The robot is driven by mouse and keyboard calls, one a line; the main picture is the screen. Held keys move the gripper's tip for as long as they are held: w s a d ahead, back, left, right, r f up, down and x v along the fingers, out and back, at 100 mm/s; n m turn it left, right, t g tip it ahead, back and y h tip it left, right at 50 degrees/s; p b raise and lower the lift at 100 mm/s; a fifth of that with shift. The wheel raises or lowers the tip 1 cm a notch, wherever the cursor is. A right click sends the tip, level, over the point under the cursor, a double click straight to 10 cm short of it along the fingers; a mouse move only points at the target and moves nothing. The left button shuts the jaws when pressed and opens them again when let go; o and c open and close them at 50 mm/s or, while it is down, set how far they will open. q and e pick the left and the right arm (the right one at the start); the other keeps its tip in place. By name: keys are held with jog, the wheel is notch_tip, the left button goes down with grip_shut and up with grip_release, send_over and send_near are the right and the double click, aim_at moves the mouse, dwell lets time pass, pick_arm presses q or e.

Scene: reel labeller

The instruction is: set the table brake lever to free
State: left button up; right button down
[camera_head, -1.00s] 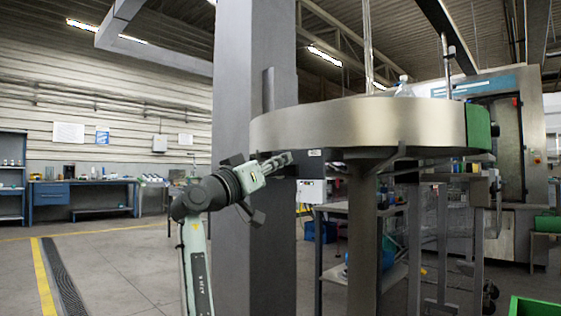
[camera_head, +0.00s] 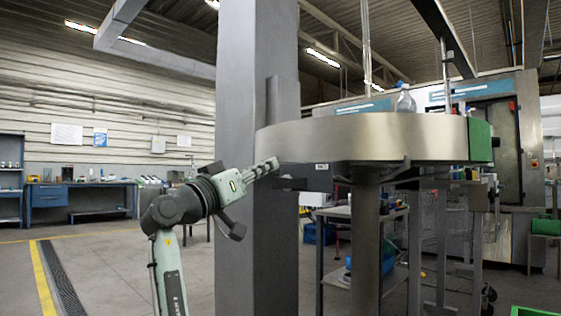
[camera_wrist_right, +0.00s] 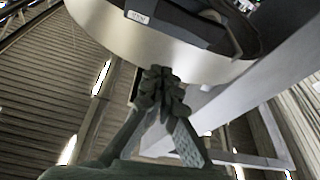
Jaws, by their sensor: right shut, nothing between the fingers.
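The round table (camera_head: 390,138) has a wide brushed-metal rim and stands on a dark post. My right gripper (camera_head: 274,164) is at the left end of this rim, just below its lower edge. In the right wrist view my fingers (camera_wrist_right: 160,78) are shut together with nothing between them, in front of the rim (camera_wrist_right: 120,40). A small white label (camera_head: 321,167) is under the rim, and it also shows in the wrist view (camera_wrist_right: 137,17). A dark bar (camera_head: 292,184) lies below the rim near my fingertips. I cannot tell whether it is the brake lever, nor its setting.
A thick grey column (camera_head: 245,270) stands behind my right gripper. A clear bottle (camera_head: 405,99) is on the table, and a green block (camera_head: 480,140) is at its right end. A shelf cart (camera_head: 330,211) stands behind the post. The floor to the left is open.

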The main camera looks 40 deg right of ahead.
jog(key=shift+v, duration=1.15)
jog(key=shift+w, duration=0.15)
